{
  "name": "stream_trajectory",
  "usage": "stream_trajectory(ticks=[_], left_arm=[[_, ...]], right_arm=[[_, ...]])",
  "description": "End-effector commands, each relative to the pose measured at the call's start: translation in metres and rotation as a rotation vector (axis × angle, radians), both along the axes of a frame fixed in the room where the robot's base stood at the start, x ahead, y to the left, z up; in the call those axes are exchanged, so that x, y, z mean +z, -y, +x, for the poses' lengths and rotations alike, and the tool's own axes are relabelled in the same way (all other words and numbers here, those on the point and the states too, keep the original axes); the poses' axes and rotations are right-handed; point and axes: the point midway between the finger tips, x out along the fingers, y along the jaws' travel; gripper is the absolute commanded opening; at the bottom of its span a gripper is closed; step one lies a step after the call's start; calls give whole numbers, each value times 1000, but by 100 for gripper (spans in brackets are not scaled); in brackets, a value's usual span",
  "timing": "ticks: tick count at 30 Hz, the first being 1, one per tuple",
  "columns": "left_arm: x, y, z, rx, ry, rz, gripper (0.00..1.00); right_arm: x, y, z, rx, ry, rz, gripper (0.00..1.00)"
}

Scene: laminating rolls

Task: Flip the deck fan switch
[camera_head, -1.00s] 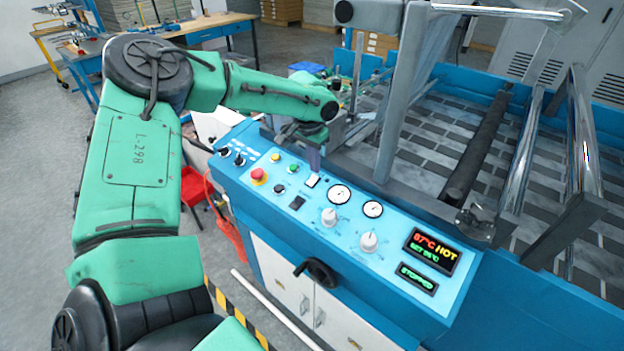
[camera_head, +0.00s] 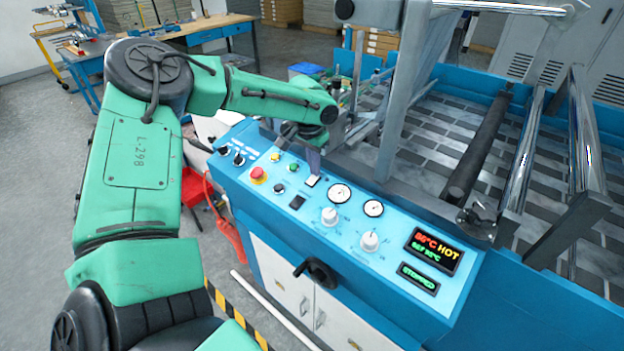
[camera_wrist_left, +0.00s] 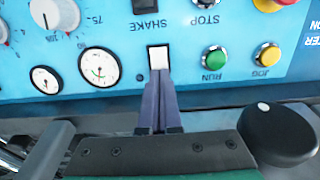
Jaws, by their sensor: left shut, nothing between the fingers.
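A white-faced rocker switch (camera_head: 312,181) sits on the blue control panel (camera_head: 262,204), beside a black rocker switch (camera_head: 297,202). In the left wrist view the white switch (camera_wrist_left: 158,57) is in front of my fingertips and the black one (camera_wrist_left: 146,5) is labelled SHAKE. The white switch's label is hidden behind my fingers, so I cannot read whether it is the deck fan. My left gripper (camera_head: 315,170) is shut and empty, its fingertips (camera_wrist_left: 160,78) at the near edge of the white switch. I cannot tell whether they touch. My right gripper is out of view.
Green RUN (camera_wrist_left: 215,58) and yellow JOG (camera_wrist_left: 266,54) buttons stand to one side of the white switch, gauges (camera_wrist_left: 99,67) to the other. A red emergency button (camera_head: 258,173), knobs (camera_head: 329,216) and a display (camera_head: 433,250) reading HOT share the panel. Rollers (camera_head: 483,148) lie behind.

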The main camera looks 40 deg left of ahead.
Motion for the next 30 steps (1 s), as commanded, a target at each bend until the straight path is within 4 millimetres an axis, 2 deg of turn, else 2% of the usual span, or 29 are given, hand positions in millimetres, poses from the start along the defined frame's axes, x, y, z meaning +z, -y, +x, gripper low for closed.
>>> stream_trajectory(ticks=[15, 30], left_arm=[[-5, 0, 0, 0, -1, 0, 0], [46, 0, 0, 1, 0, -1, 0]], right_arm=[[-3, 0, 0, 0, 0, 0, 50], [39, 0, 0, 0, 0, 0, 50]])
